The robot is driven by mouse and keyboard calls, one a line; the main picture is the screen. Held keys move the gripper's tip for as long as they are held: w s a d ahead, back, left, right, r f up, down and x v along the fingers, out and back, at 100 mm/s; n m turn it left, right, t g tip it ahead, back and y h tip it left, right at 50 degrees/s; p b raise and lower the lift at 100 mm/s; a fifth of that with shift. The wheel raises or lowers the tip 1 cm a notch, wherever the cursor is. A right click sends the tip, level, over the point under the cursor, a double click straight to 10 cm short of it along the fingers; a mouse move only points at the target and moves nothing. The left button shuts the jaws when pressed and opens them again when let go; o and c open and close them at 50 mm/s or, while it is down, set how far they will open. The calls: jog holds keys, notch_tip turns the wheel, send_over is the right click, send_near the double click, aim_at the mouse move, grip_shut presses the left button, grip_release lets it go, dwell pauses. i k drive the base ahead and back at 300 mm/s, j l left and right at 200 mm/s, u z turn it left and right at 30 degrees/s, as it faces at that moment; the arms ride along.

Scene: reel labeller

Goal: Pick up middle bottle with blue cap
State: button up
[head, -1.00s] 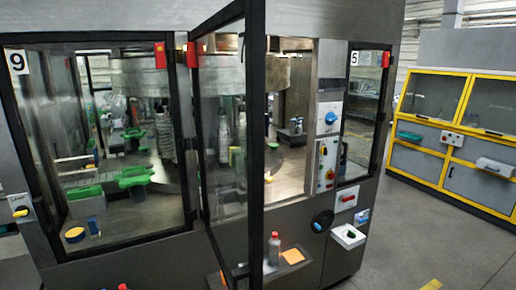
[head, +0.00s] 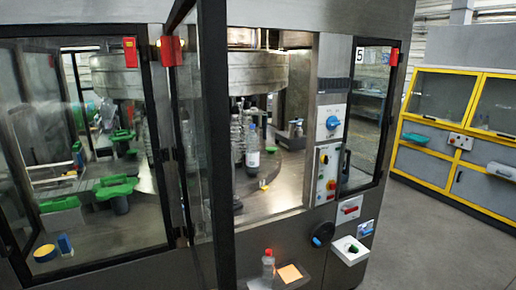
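A clear bottle with a blue cap and a pale label (head: 252,148) stands upright on the round metal table inside the labelling machine. It shows through the opening to the right of the open glass door. My gripper is in no view.
The black frame of the open door (head: 216,150) stands close in front of the opening. A small red-capped bottle (head: 268,264) and an orange pad (head: 290,273) sit on a ledge below. A control panel (head: 326,172) is right of the opening. The floor at right is clear.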

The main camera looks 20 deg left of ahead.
aim_at(253, 140)
jog(key=i, duration=0.5)
jog(key=i+l+u, duration=0.1)
jog(key=i, duration=0.45)
jog(key=i+l, duration=0.15)
jog(key=i, duration=0.35)
jog(key=i+l+u, duration=0.1)
jog(key=i, duration=0.45)
jog(key=i+l, duration=0.15)
jog(key=i, duration=0.35)
jog(key=u, duration=0.4)
jog(key=i+l+u, duration=0.1)
jog(key=u, duration=0.3)
jog(key=i+u, duration=0.1)
jog(key=u, duration=0.35)
